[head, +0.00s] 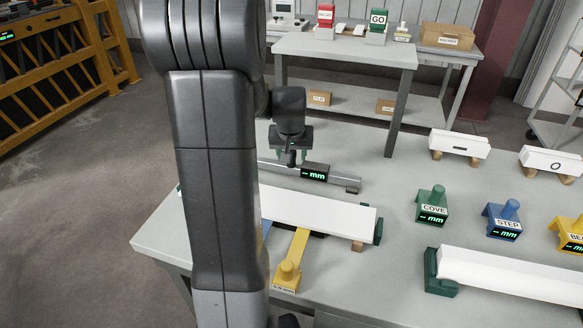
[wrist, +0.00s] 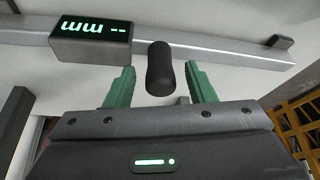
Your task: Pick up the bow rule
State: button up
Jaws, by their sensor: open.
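The bow rule is a long grey metal bar (head: 340,180) with a black display box (head: 314,173) reading "-- mm" in green. It lies on the grey table behind a white board, its left part hidden by my arm. In the wrist view the bow rule (wrist: 225,52) crosses the top, its display upside down. A black upright grip (wrist: 159,68) stands at its middle. My gripper (head: 291,153) is over the bow rule. In the wrist view my gripper (wrist: 160,80) is open, its green fingers on either side of the black grip, with a gap on each side.
The white board (head: 320,215) lies in front, with a yellow tool (head: 291,262) against it. Green COVE (head: 432,207), blue STEP (head: 503,220) and yellow (head: 572,235) tools stand right. Another white board (head: 515,275) is front right. Bare table lies right of the bow rule.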

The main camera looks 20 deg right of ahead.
jog(key=shift+w+f, duration=0.2)
jog(key=shift+f, duration=0.4)
jog(key=shift+c, duration=0.4)
grip_shut()
jog(key=shift+r, duration=0.1)
notch_tip(320, 180, up, 10)
jog(key=c, duration=0.5)
grip_release()
jog(key=shift+c, duration=0.2)
grip_shut()
